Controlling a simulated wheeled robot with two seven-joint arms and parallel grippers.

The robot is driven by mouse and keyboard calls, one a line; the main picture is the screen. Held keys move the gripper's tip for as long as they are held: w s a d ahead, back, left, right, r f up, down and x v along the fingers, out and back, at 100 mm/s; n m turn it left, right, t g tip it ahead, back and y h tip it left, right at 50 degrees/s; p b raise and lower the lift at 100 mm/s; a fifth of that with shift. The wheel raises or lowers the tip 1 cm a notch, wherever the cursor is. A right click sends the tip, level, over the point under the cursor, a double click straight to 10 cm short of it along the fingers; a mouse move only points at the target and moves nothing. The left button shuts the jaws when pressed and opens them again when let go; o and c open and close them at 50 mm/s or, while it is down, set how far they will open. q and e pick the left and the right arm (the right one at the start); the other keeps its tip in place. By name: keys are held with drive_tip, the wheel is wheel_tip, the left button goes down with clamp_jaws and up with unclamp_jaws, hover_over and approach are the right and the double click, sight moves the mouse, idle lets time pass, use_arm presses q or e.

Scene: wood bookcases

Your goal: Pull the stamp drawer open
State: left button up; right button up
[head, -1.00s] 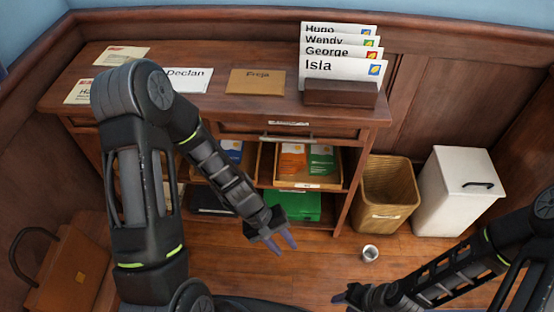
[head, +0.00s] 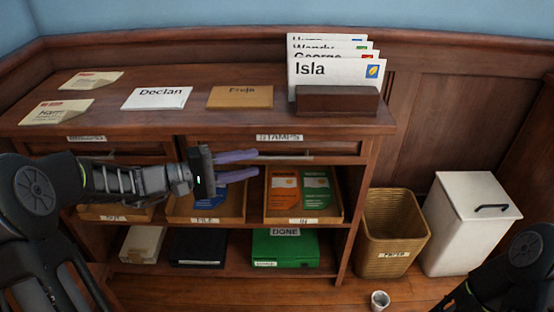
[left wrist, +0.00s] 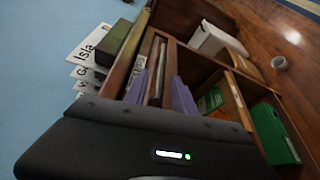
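The stamp drawer (head: 345,148) is in the upper right part of the wooden desk, under the label STAMPS (head: 279,137). It looks closed. Its pale bar handle (head: 300,157) runs across the front. My left gripper (head: 250,164) comes in from the left at the handle's left end. Its two purple fingers are apart, one above the other. In the left wrist view the fingers (left wrist: 160,90) are also apart, with the drawer front beyond them. I cannot tell whether they touch the handle. Of my right arm only a dark link shows at the lower right; its gripper is out of view.
On the desktop are a Declan envelope (head: 157,98), a brown envelope (head: 240,97) and a letter rack (head: 336,101). Open trays (head: 303,220) and a green box (head: 285,251) sit below the drawer. A wicker basket (head: 393,235), white bin (head: 471,225) and cup (head: 380,300) stand right.

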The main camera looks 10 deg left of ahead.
sight(278, 159)
use_arm(q)
drive_tip(key=shift+b+x, duration=0.55)
drive_tip(key=shift+x, duration=3.4)
drive_tip(key=shift+f, duration=0.1)
drive_tip(key=shift+c, duration=0.2)
clamp_jaws()
drive_tip(key=shift+s, duration=0.1)
